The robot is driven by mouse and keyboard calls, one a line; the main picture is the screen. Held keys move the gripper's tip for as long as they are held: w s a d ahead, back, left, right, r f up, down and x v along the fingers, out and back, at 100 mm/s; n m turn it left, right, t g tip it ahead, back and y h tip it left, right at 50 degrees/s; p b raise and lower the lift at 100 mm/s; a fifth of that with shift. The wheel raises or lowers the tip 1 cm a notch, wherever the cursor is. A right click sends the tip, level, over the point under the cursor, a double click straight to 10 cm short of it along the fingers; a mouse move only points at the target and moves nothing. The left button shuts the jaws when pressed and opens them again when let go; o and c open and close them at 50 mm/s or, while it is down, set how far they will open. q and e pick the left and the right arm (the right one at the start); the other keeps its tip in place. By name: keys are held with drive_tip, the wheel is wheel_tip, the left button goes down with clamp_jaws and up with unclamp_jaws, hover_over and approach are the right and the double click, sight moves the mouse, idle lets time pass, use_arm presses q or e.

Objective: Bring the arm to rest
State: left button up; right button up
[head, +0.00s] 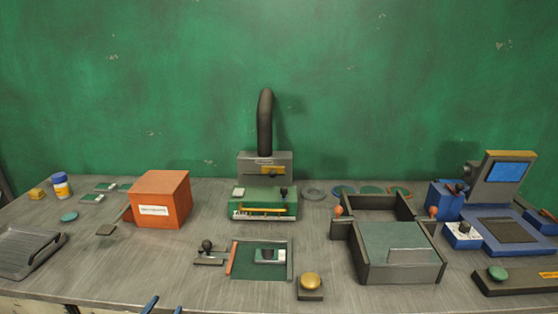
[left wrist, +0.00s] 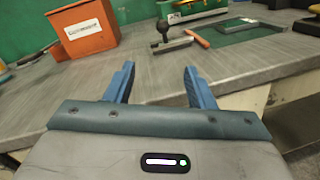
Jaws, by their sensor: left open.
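My left gripper (head: 164,308) shows only as two blue fingertips at the bottom edge of the head view, left of the middle. In the left wrist view my left gripper (left wrist: 158,76) has its two blue fingers apart with nothing between them. It is in front of the bench's front edge, apart from everything on the bench. The rest of the left arm is out of the head view. My right gripper is in neither view.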

use_arm(q)
drive_tip(key=s+d+f+m+g, duration=0.3)
drive_tip(key=s+m, duration=0.3)
drive_tip(key=m, duration=0.2)
drive_tip(key=s+d+f+m+g, duration=0.2)
drive_tip(key=s+f+m+g, duration=0.3)
drive_tip(key=m, duration=0.4)
drive_tip(key=s+a+m+g+y, duration=0.2)
drive_tip(key=s+m+g, duration=0.1)
drive_tip(key=s+m, duration=0.5)
drive_tip(key=s+a+m+g+y, duration=0.25)
drive_tip(key=s+m, duration=0.35)
drive_tip(key=s, duration=0.4)
wheel_tip(320, 180, down, 30)
drive_tip(key=a+g, duration=0.2)
drive_tip(key=s+a+f, duration=0.1)
drive_tip(key=s+f, duration=1.8)
drive_tip(key=shift+s+a+f+g, duration=0.15)
drive_tip(key=shift+a+f+g, duration=0.05)
drive_tip(key=shift+f+g, duration=0.2)
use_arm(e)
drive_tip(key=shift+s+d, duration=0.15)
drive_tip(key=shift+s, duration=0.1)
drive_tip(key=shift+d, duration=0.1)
